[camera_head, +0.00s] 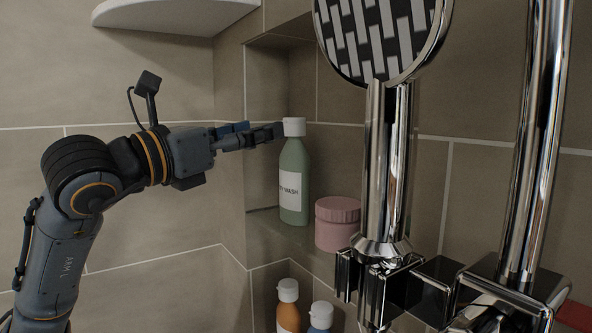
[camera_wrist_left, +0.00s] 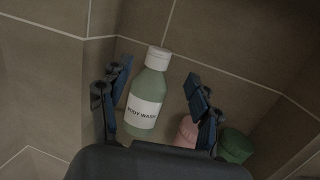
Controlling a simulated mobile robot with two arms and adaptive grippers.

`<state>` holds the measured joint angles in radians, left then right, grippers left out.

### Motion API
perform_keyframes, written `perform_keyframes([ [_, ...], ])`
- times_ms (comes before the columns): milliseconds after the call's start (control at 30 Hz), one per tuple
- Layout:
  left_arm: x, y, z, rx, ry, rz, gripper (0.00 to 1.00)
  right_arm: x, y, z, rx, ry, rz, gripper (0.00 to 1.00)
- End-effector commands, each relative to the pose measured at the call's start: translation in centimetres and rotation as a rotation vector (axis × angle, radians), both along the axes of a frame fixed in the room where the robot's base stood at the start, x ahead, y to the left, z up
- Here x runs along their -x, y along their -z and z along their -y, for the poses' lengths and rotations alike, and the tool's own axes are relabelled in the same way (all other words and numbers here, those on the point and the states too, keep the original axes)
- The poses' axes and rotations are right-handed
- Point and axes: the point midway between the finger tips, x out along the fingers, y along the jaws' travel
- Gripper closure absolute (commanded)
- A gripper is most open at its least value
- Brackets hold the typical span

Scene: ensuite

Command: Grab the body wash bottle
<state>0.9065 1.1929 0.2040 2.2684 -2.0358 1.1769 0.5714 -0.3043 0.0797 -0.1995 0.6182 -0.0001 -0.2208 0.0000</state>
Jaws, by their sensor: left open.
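The body wash bottle (camera_head: 294,180) is green with a white cap and a white label. It stands upright on the upper shelf of the wall niche. My left gripper (camera_head: 268,134) reaches in from the left at the height of the bottle's cap and shoulder. In the left wrist view the bottle (camera_wrist_left: 147,97) shows between the two open fingers (camera_wrist_left: 158,100), nearer the left one. I cannot tell whether a finger touches it. My right gripper is not in view.
A pink jar (camera_head: 337,222) stands right of the bottle; a green-lidded jar (camera_wrist_left: 235,146) shows in the left wrist view. An orange bottle (camera_head: 288,306) and a blue bottle (camera_head: 320,317) stand below. A chrome shower fixture (camera_head: 386,170) stands in front at right.

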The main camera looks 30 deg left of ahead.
Motion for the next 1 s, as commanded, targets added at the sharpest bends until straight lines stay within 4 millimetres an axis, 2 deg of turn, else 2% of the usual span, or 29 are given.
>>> perform_keyframes([
  [33,-1.0,-0.7,0.3,0.001,0.004,-0.002,0.37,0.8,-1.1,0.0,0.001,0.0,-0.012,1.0],
  [167,-2.7,-0.7,0.6,0.0,0.003,-0.001,0.37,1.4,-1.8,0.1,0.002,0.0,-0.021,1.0],
  [333,-3.7,-0.8,0.8,0.0,0.002,-0.001,0.37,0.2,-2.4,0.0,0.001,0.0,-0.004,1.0],
  [500,-5.8,-1.4,1.1,0.0,0.003,-0.003,0.37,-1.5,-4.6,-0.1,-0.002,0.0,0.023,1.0],
  [700,-8.1,-1.5,1.6,0.0,0.004,-0.001,0.37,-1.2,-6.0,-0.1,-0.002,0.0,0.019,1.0],
  [967,-8.4,-1.3,1.6,-0.001,0.002,0.0,0.37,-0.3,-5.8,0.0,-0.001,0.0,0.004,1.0],
  [1000,-8.4,-1.3,1.6,-0.001,0.003,0.0,0.41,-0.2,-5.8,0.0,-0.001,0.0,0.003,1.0],
])
